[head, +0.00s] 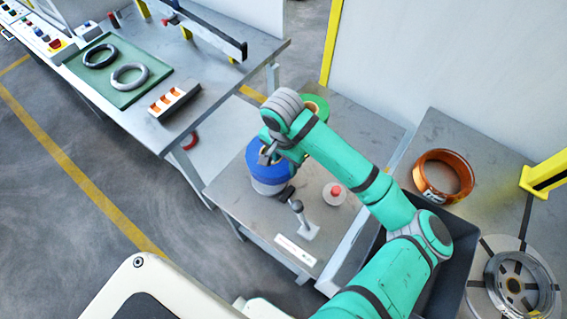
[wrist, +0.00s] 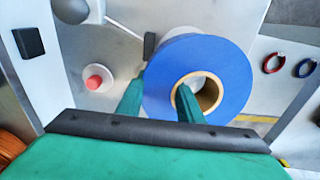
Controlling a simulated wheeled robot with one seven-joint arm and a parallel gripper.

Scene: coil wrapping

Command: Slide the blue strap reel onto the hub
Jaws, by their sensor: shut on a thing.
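The blue strap reel (head: 256,172) is at the left of the small grey workbench, above a pale cylindrical part (head: 270,188). In the wrist view the blue reel (wrist: 225,65) faces me with its tan core ring open. My gripper (wrist: 160,100) is shut on the reel's wall, one finger inside the core and the other outside the rim. In the head view my gripper (head: 268,152) reaches the reel from above. I cannot make out the hub; the reel and my arm cover that area. I cannot tell whether the reel touches anything beneath.
A red button on a white base (head: 335,193) and a dark-headed lever (head: 297,207) stand near the reel. A green reel (head: 318,106) sits behind my arm. A copper coil (head: 443,176) lies on the right table. Another table (head: 215,75) holds a green mat (head: 107,72) with two rings.

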